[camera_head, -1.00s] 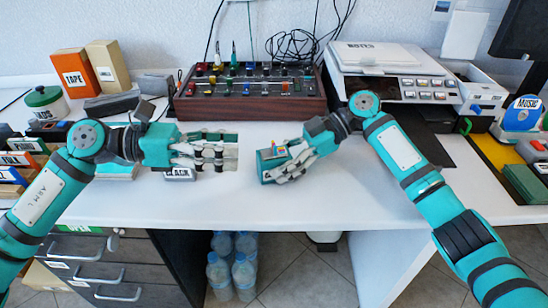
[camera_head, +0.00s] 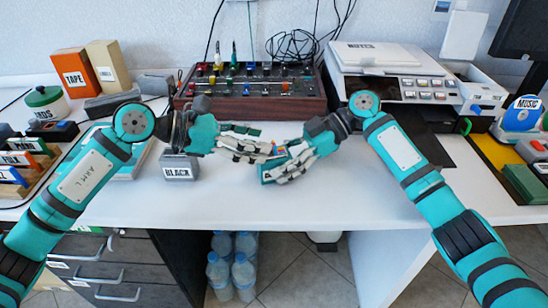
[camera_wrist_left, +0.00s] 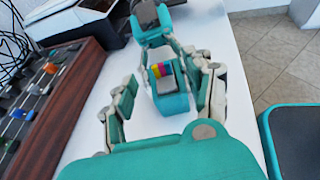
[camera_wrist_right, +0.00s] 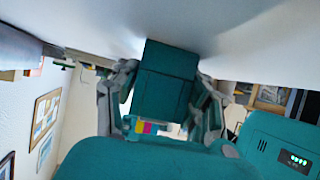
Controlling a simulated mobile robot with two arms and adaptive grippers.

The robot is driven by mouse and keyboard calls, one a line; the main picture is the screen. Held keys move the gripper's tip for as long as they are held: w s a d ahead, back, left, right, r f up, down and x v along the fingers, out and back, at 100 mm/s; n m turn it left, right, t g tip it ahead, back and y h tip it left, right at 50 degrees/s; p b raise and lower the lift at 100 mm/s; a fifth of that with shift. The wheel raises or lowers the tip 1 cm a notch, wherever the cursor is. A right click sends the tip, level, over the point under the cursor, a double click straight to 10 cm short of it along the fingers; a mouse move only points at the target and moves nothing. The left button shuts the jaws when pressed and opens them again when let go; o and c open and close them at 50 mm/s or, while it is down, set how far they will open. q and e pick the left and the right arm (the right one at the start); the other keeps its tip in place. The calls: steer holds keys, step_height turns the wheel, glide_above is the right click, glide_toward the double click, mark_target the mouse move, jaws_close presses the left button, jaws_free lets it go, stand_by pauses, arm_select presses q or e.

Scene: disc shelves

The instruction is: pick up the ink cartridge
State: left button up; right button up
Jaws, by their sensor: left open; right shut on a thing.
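The ink cartridge is a teal block (camera_head: 267,174) with cyan, yellow and magenta stripes, held just above the desk's front middle. Its striped face (camera_wrist_left: 162,70) is clear in the left wrist view and partly hidden in the right wrist view (camera_wrist_right: 147,127). My right gripper (camera_head: 281,171) is shut on it. My left gripper (camera_head: 268,151) is open, reaching from the left, with its fingers on either side of the cartridge in the left wrist view (camera_wrist_left: 166,76). Whether they touch it I cannot tell.
A dark grey block labelled BLACK (camera_head: 179,168) stands on the desk left of the grippers. A wooden control box (camera_head: 250,103) and a printer-like device (camera_head: 385,62) stand behind. The white desk (camera_head: 350,200) is clear in front.

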arm_select(q)
steer(key=shift+x, duration=1.5)
steer(key=shift+a+f, duration=0.1)
jaws_close()
step_height(320, 180, up, 10)
arm_select(e)
steer(key=o, duration=0.9)
steer(key=shift+o, duration=0.2)
